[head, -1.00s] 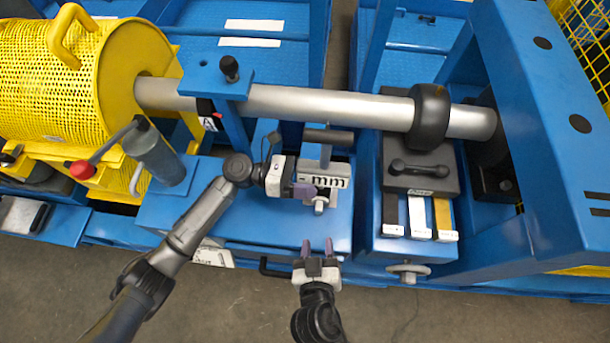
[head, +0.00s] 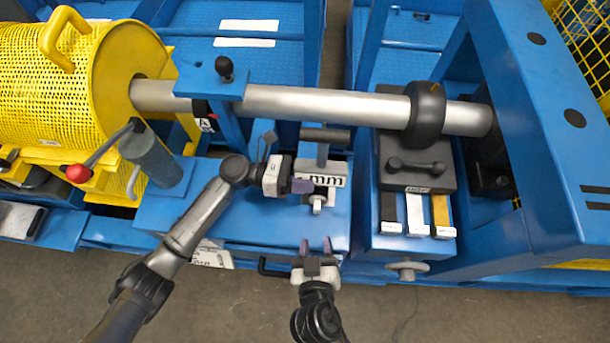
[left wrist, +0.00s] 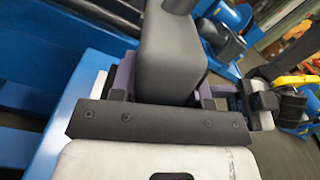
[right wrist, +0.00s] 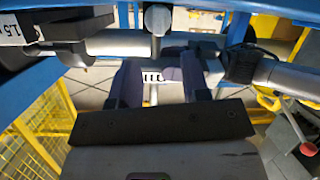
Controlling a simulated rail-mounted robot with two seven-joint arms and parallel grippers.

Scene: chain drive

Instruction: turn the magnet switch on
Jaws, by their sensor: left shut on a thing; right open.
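A grey block (head: 308,166) with a white "mm" label stands on the blue bench, below the steel shaft. A small pale knob (head: 317,201) sticks out of its near side; I take it for the magnet switch, but its setting is too small to read. My left gripper (head: 302,187) is shut on the block, which fills the space between its fingers in the left wrist view (left wrist: 172,60). My right gripper (head: 317,246) is open and empty, short of the knob and pointing at it.
The steel shaft (head: 315,104) runs across behind the block and carries a black ring (head: 424,114). A dark case (head: 418,163) and labelled strips (head: 416,215) lie to the right. A grey cylinder (head: 153,158) stands at left. Floor is clear in front.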

